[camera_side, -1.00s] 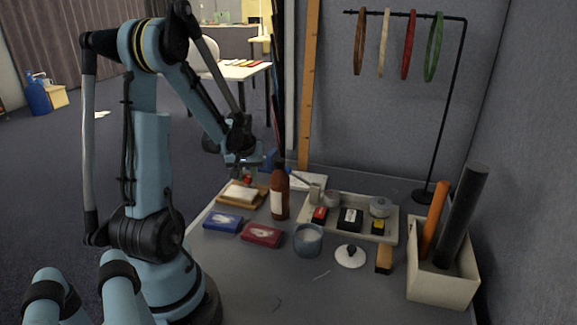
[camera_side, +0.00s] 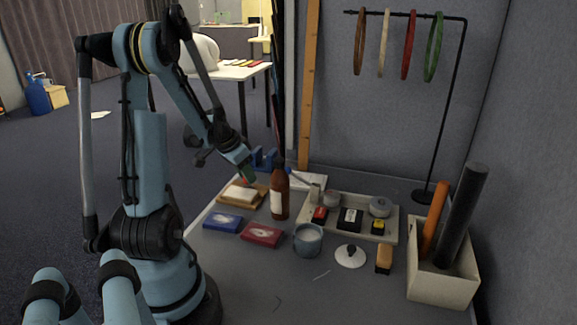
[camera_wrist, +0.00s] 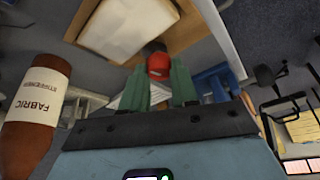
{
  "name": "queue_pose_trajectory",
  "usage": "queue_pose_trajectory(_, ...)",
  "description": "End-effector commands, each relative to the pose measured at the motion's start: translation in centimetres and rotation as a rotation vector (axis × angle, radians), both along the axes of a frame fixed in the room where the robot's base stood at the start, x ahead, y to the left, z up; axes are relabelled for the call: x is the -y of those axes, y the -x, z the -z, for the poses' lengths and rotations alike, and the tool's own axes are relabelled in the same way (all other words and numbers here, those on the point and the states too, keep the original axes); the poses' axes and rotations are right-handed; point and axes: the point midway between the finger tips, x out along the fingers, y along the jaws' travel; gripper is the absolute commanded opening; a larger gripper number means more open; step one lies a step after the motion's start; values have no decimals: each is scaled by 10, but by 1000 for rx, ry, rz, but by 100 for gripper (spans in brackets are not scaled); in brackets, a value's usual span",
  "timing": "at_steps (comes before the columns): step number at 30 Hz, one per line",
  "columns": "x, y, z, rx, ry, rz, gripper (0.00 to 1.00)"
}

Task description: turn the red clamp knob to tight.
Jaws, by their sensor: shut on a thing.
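The red knob (camera_wrist: 158,66) shows in the wrist view between the green fingertips of my gripper (camera_wrist: 158,80), which are shut on it. A dark part shows at its far end. In the side view my gripper (camera_side: 248,175) is tilted down to the right, just above the wooden board at the table's back left, and the knob is mostly hidden. A blue clamp-like thing (camera_side: 263,159) stands just behind my gripper; it also shows to the right of the fingers in the wrist view (camera_wrist: 214,84). I cannot tell how the knob joins it, or how tight it is.
A wooden board (camera_side: 233,200) with a pale block lies under my gripper. A brown bottle (camera_side: 280,192) stands close on its right. Blue (camera_side: 223,222) and red (camera_side: 262,235) boxes, a cup (camera_side: 308,240) and a tray (camera_side: 390,229) of small things lie nearer and to the right.

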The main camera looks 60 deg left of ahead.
Motion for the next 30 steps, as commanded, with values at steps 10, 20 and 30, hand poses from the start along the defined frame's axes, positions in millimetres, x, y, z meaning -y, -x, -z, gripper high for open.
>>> queue_pose_trajectory(10, -1, 1, 0, -3, 0, 196, 0)
queue_pose_trajectory(20, -1, 1, 1, -4, 0, 256, 0)
queue_pose_trajectory(30, -1, 1, 1, -5, 0, 258, 0)
